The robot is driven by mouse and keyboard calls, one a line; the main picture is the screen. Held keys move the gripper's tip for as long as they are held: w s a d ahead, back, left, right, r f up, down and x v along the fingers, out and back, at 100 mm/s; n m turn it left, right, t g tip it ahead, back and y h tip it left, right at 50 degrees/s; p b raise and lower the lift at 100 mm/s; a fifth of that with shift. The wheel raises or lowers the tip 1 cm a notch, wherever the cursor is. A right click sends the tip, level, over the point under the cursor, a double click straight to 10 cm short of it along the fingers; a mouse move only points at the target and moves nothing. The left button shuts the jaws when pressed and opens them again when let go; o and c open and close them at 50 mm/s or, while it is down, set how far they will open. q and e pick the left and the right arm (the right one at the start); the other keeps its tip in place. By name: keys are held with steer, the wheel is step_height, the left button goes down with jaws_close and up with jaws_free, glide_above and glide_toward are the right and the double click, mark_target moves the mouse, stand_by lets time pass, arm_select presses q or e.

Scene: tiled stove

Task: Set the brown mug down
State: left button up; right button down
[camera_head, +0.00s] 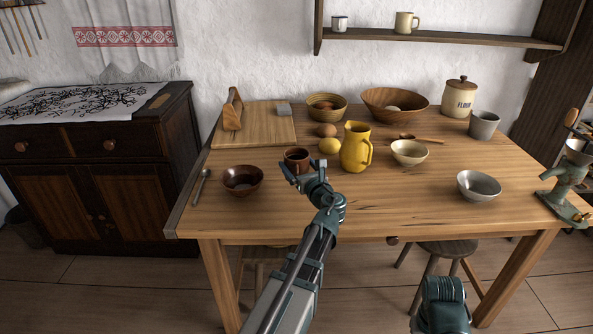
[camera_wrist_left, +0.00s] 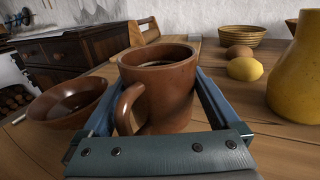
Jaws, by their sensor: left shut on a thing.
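The brown mug (camera_head: 297,156) is upright over the wooden table (camera_head: 330,215), between the dark brown bowl and the yellow pitcher. My left gripper (camera_head: 301,168) is shut on it. In the left wrist view the mug (camera_wrist_left: 158,90) sits between the two blue-grey fingers, its handle toward the camera and to the left. A dark inside shows below its rim. The mug's base is partly hidden, so I cannot tell whether it touches the tabletop. My right gripper is not in view; only a teal part of my right arm shows at the bottom of the head view.
The dark brown bowl (camera_head: 243,180) is close on the left, a spoon (camera_head: 201,187) beyond it. The yellow pitcher (camera_head: 356,147) and a lemon (camera_head: 329,146) are close on the right. A cutting board (camera_head: 262,126) lies behind. Bare tabletop lies in front.

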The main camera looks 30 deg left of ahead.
arm_select(q)
steer(key=shift+w+a+f, duration=0.1)
steer(key=shift+w+a, duration=0.2)
steer(key=shift+w, duration=0.3)
steer(key=shift+w+a+f, duration=0.1)
steer(key=shift+w+a, duration=0.15)
steer(key=shift+w, duration=0.35)
step_height(320, 180, down, 3)
steer(key=b, duration=0.3)
steer(key=shift+s, duration=0.1)
steer(key=shift+f+b, duration=0.2)
steer(key=shift+b, duration=0.15)
steer(key=shift+f, duration=0.15)
steer(key=o, duration=1.3)
steer(key=shift+c, duration=0.2)
